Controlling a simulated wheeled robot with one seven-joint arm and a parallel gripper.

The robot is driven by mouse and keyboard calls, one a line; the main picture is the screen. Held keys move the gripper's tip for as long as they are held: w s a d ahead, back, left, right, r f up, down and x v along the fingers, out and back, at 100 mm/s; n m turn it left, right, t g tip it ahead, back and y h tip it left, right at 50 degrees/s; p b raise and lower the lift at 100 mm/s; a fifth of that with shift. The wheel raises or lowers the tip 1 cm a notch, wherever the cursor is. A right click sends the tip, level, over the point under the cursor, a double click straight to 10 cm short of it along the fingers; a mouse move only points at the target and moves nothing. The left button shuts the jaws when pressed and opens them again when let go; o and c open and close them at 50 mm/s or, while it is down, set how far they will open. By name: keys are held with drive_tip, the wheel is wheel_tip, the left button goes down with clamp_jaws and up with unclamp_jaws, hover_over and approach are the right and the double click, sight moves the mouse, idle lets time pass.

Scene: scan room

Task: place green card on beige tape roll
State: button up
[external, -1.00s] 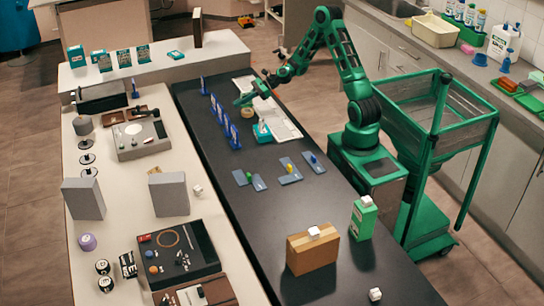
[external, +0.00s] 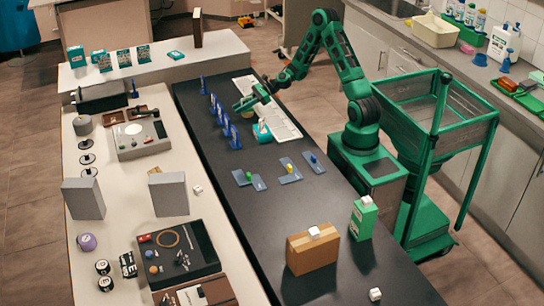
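My gripper (external: 241,106) is low over the far part of the dark bench, left of a white keyboard-like strip (external: 279,118). Its fingers are too small to tell whether they are open, shut or holding a card. A small teal item (external: 262,136) with a pale beige part (external: 262,127) on top sits on the bench just in front of the gripper. I cannot tell for sure whether the beige part is the tape roll. No separate green card is clear near the gripper. Several teal-green upright packs (external: 124,58) stand on the far raised shelf.
Several blue upright stands (external: 226,128) form a row left of the gripper. Blue-grey plates with small coloured pieces (external: 289,168) lie nearer. A cardboard box (external: 312,253) and a green carton (external: 363,216) stand at the near end. The dark bench between is partly clear.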

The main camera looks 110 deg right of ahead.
drive_tip(key=v, duration=1.2)
drive_tip(key=shift+s, duration=0.1)
drive_tip(key=w+r+n, duration=0.1)
drive_tip(key=w+r, duration=0.3)
drive_tip(key=r, duration=0.1)
drive_tip(key=a+f+n+g+y, duration=0.2)
drive_tip(key=a+n+g, duration=0.5)
drive_tip(key=a+n, duration=0.75)
drive_tip(key=s+a+r+n+g+h, duration=0.1)
drive_tip(key=s+a+r+n+g, duration=0.1)
drive_tip(key=s+a+n, duration=0.5)
drive_tip(key=s+a+r+n+g, duration=0.2)
drive_tip(key=s+a+n+g, duration=0.2)
drive_tip(key=s, duration=0.9)
drive_tip(key=a+n, duration=0.3)
drive_tip(key=a, duration=0.1)
drive_tip(key=shift+s+h, duration=0.2)
drive_tip(key=shift+h, duration=0.2)
drive_tip(key=shift+a, duration=0.1)
